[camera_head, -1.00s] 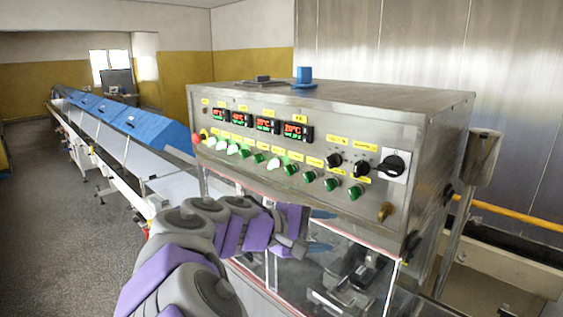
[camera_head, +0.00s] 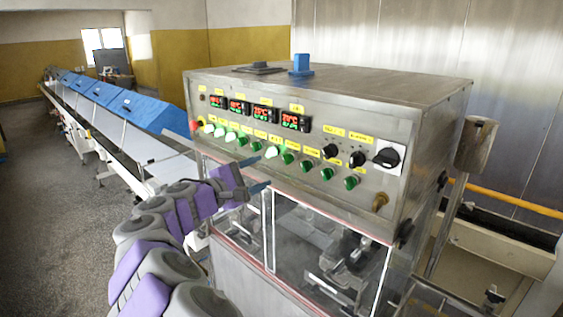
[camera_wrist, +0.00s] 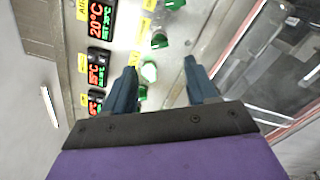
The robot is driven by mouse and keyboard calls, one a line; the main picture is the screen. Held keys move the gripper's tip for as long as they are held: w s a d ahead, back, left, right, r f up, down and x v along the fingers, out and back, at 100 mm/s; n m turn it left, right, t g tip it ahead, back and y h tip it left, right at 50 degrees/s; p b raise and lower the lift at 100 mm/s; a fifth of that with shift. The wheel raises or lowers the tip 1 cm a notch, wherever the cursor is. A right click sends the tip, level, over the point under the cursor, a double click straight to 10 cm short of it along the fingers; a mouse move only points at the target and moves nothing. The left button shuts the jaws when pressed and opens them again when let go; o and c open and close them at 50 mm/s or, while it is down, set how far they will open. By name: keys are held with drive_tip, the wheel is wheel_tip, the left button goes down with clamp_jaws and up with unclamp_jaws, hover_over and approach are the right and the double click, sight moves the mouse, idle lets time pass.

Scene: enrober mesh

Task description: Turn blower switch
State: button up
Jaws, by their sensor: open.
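The steel control panel (camera_head: 225,113) carries a row of green switches. Several at the left are lit, such as the lit switch (camera_head: 271,152), and several at the right are unlit, such as the unlit switch (camera_head: 327,174). Their yellow labels are too small to read, so I cannot tell which is the blower switch. My gripper (camera_head: 258,174) is open and empty, in front of the panel's lower edge below the lit switches. In the wrist view, a lit switch (camera_wrist: 149,71) shows between the open fingers, with an unlit green switch (camera_wrist: 159,40) above it. No contact is visible.
Digital displays (camera_head: 263,115) sit above the switches. Black knobs (camera_head: 357,159) and a larger rotary switch (camera_head: 387,157) are at the right. Clear guards (camera_head: 310,240) lie below the panel. A conveyor with blue covers (camera_head: 150,110) runs off at the left.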

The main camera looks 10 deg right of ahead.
sight(284, 161)
drive_tip(key=x, duration=0.9)
drive_tip(key=shift+w, duration=0.1)
drive_tip(key=c, duration=1.1)
